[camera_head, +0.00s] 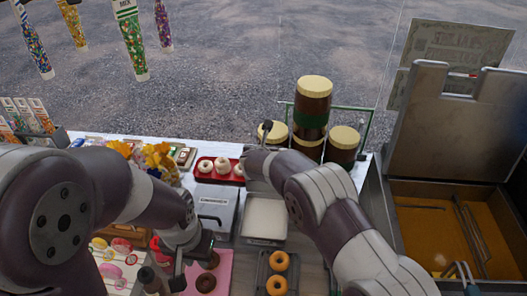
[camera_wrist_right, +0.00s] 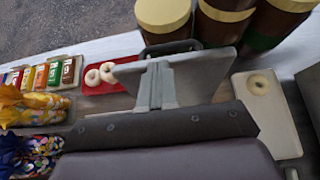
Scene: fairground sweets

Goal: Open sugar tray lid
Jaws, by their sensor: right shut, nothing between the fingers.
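The sugar tray (camera_head: 265,218) is the middle tray in the head view, its white contents uncovered. In the right wrist view its grey lid (camera_wrist_right: 215,68) stands raised and tilted, with a dark handle (camera_wrist_right: 172,47) along its upper edge. My right gripper (camera_wrist_right: 157,86) is shut and empty, its fingers in front of the lid's face; whether they touch it I cannot tell. In the head view my right arm hides these fingers. My left gripper (camera_head: 178,266) is low, left of the tray, above a pink board; its jaw state is unclear.
A closed lidded tray (camera_head: 214,202) stands just left of the sugar tray. Brown jars with cream lids (camera_head: 312,103) stand close behind the lid. A red tray (camera_head: 205,174) with white doughnuts is at back left. A dark tray (camera_head: 265,257) with doughnuts lies in front; a fryer (camera_head: 440,190) is at right.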

